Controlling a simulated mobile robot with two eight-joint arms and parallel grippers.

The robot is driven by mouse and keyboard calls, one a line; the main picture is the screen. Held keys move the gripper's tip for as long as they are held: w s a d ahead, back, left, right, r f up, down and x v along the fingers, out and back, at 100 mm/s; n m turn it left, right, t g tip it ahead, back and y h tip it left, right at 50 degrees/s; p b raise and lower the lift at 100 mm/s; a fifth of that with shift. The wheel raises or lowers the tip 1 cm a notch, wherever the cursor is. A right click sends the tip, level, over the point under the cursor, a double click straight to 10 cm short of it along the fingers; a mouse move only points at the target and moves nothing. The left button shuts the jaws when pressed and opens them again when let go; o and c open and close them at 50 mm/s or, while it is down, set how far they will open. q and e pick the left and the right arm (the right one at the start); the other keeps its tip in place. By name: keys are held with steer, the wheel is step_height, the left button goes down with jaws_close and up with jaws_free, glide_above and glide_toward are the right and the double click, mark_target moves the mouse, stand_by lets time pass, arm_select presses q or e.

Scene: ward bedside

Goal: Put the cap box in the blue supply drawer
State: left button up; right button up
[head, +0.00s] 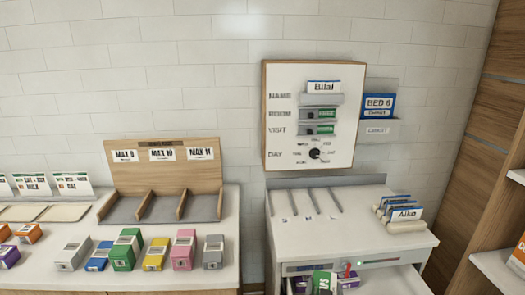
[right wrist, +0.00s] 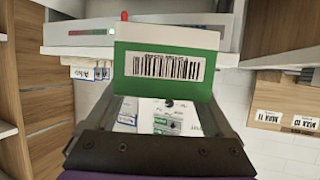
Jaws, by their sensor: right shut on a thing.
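The cap box (right wrist: 165,69), green with a white barcode label, is held at the fingertips of my right gripper (right wrist: 168,102), which is shut on it. The wrist view is upside down. In the head view a green and white box (head: 325,283) with large letters at the bottom edge appears to be this box. It is in front of the white cabinet, near an open drawer (head: 385,284) that the frame cuts off. A blue strip (head: 298,268) marks the cabinet front; I cannot tell which drawer it labels. My left gripper is out of view.
The cabinet top (head: 350,236) has thin dividers and a card holder (head: 402,213) at right. A red peg (head: 348,270) is close beside the box. Other boxes, one a green box (head: 124,252), stand on the left counter. A wooden shelf unit (head: 475,150) bounds the right.

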steer(key=s+f+n+y, duration=0.1)
steer(key=s+f+y, duration=0.1)
steer(key=f, duration=0.1)
steer(key=shift+s+a+f+n, duration=0.1)
steer(key=shift+f+n, duration=0.05)
steer(key=shift+n, duration=0.25)
steer(key=shift+s+f+n+y, duration=0.1)
steer(key=shift+s+n+y, duration=0.2)
steer(key=shift+s+y, duration=0.25)
steer(key=shift+s+n+y, duration=0.25)
steer(key=shift+n, duration=0.05)
steer(key=f, duration=0.1)
steer(key=w+f, duration=0.1)
steer(key=f, duration=0.1)
steer(key=w+f, duration=0.1)
steer(key=shift+w+d+f, duration=0.1)
steer(key=shift+d+f, duration=0.1)
